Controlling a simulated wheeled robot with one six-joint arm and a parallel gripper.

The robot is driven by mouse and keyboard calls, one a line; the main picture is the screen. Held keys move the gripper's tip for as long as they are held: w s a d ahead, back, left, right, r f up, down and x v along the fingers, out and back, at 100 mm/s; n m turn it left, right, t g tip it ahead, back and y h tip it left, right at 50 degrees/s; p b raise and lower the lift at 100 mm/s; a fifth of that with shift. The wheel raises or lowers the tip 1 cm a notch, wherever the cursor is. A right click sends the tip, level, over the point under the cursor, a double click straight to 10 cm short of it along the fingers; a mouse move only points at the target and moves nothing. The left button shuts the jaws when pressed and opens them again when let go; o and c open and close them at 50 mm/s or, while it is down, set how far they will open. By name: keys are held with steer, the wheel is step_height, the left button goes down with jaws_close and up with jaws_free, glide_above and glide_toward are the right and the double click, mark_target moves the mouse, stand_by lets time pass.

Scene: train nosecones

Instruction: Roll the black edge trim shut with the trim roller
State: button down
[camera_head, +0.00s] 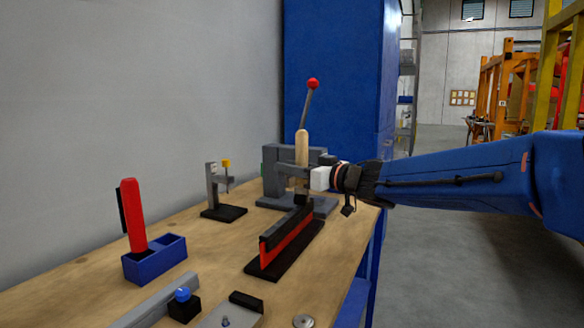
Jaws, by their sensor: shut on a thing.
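My gripper (297,183) reaches in from the right and is shut on the trim roller (301,147). The roller's light wooden handle stands upright above the jaws. Its lower end is dark and sits at the far end of the black edge trim (287,229); I cannot tell whether it touches the trim. The trim runs along the top of an upright red strip (290,243) on a black base (262,272). The jaws and the roller's lower part hide some of the far end.
A grey press with a red-knobbed lever (307,105) stands behind my gripper. A small grey stand (212,187) is farther left. A blue holder (155,260) with a red-handled tool (134,215) is at left. A grey bar (150,305) and small parts lie in front.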

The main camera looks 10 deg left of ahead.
steer(key=shift+s+a, duration=0.15)
steer(key=shift+s, duration=0.35)
steer(key=shift+s+a, duration=0.25)
steer(key=shift+s, duration=0.4)
steer(key=shift+s+a, duration=0.2)
steer(key=shift+s, duration=0.45)
steer(key=shift+s, duration=0.15)
steer(key=shift+s+a, duration=0.25)
steer(key=shift+s, duration=0.35)
steer(key=shift+s+a, duration=0.25)
steer(key=shift+s, duration=0.35)
steer(key=shift+s, duration=0.15)
steer(key=shift+s+a, duration=0.25)
steer(key=shift+s, duration=0.35)
steer(key=shift+s+a, duration=0.2)
steer(key=shift+s, duration=0.35)
steer(key=shift+s+a, duration=0.1)
steer(key=shift+s, duration=0.05)
steer(key=shift+s+a, duration=0.2)
steer(key=shift+s, duration=0.4)
steer(key=shift+s+a, duration=0.2)
steer(key=shift+s, duration=0.35)
